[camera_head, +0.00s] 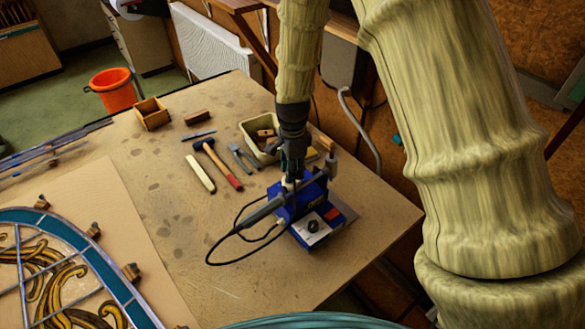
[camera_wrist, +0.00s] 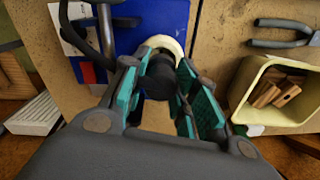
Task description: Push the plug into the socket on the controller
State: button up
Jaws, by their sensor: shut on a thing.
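The blue controller (camera_head: 293,207) stands on the bench near its right corner, with a dark knob on a pale front panel. In the wrist view its blue face (camera_wrist: 150,14) lies beyond my fingers. My gripper (camera_head: 292,168) is above the back of the controller, pointing down. In the wrist view my gripper (camera_wrist: 157,68) is shut on the dark round plug (camera_wrist: 156,84), between teal pads. A cream ring (camera_wrist: 166,43), apparently the socket's rim, shows just past the plug. The plug's tip is hidden, so I cannot tell how far it is in.
A dark-handled tool (camera_head: 266,210) with a looping black cable lies against the controller's left side. A cream tray (camera_head: 246,128) with wooden blocks is behind. Hammer (camera_head: 222,168), pliers (camera_head: 240,157) and a leaded panel (camera_head: 70,265) lie left.

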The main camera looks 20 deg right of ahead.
jog(key=shift+f+b, duration=0.45)
jog(key=shift+f, duration=0.6)
jog(key=o, duration=1.1)
jog(key=shift+c, duration=0.2)
notch_tip(320, 180, up, 12)
dwell(0.4)
